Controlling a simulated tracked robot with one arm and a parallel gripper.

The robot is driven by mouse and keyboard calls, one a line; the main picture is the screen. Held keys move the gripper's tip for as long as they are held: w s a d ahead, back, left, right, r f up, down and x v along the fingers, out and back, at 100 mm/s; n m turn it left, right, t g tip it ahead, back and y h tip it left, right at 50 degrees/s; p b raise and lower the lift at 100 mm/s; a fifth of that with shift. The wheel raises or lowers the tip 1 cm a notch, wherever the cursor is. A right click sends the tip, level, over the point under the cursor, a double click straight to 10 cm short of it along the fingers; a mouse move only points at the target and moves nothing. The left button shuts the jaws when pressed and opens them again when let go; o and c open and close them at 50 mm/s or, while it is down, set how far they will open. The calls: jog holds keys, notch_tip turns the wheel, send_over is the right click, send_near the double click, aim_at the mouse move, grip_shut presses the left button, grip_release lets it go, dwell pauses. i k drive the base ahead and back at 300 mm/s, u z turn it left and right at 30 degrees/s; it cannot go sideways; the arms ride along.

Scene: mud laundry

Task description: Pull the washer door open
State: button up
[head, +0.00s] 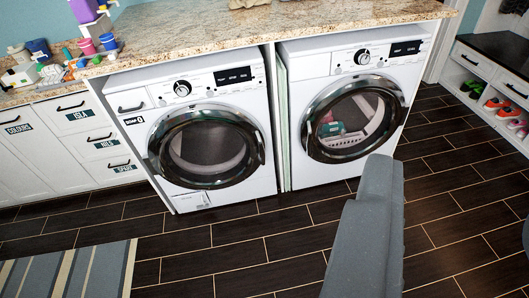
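Two white front-loading machines stand side by side under the counter, and no label tells which is the washer. The left machine (235,182) has a round, dark-rimmed door (207,147) that looks shut. The right machine (289,55) has a similar door (352,118), also apparently shut; a light basket and something green and red show through its glass. A grey part of my own body rises from the bottom, right of centre, its top in front of the floor below the right machine. I cannot make out two fingertips or any grip on a door.
A granite counter (200,35) covers both machines. White drawers (95,135) stand at the left, with bottles and boxes above them. A striped rug (65,272) lies at bottom left. A shoe shelf (490,80) stands at the right. Dark tiled floor (245,235) before the machines is clear.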

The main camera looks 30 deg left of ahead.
aim_at(158, 159)
jog(key=z, duration=0.05)
jog(key=i, duration=1.65)
jog(key=u, duration=0.15)
